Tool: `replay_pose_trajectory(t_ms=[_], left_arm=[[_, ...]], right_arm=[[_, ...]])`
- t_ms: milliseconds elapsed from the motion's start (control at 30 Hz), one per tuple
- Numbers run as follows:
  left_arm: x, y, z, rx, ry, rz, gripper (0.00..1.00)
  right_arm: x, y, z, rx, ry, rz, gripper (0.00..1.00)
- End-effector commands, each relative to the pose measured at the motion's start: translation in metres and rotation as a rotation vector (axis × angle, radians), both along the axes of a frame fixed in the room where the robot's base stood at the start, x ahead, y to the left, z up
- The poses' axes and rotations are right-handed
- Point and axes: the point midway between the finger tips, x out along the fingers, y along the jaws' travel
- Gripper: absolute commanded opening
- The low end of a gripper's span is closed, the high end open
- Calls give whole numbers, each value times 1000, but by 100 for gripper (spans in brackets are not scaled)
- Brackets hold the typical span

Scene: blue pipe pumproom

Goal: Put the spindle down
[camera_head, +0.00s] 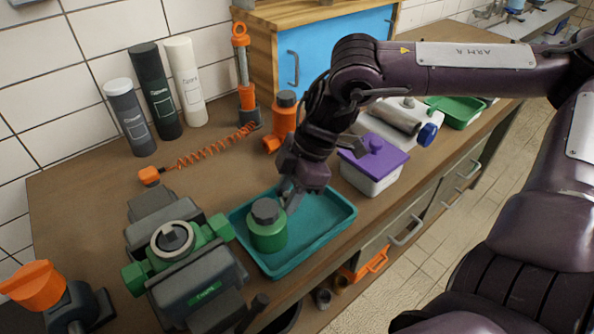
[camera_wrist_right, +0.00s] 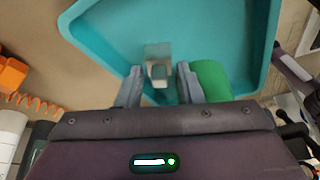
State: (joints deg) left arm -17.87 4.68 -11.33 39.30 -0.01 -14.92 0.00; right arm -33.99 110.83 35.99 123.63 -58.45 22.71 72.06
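My right gripper (camera_head: 287,194) points down over the teal tray (camera_head: 345,212), just right of a green jar with a grey cap (camera_head: 267,232). In the right wrist view its two fingers (camera_wrist_right: 160,82) stand apart, with teal tray floor showing between them. A small grey metal piece, which looks like the spindle (camera_wrist_right: 157,66), shows between the fingertips, with a narrow gap at its right side. Whether it rests on the tray floor is hard to tell. In the head view the gripper hides it. My left gripper is not in view.
A grey and green valve body (camera_head: 190,262) stands left of the tray. A white box with a purple lid (camera_head: 374,160) is close on the right. Orange parts (camera_head: 284,115) and several bottles (camera_head: 153,92) stand behind. The tray's right half looks clear.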

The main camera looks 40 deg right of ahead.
Motion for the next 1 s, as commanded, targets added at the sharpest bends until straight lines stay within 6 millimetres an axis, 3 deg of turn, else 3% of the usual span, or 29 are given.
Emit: replay_pose_trajectory(t_ms=[200,500,700,1000], left_arm=[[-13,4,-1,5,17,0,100],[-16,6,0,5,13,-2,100],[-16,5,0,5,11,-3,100],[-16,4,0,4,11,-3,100]], right_arm=[[-2,-14,39,1,-10,-3,33],[-10,-36,93,0,-6,-2,33],[-13,-42,107,1,-3,0,33],[-14,-43,109,1,-1,0,33]])
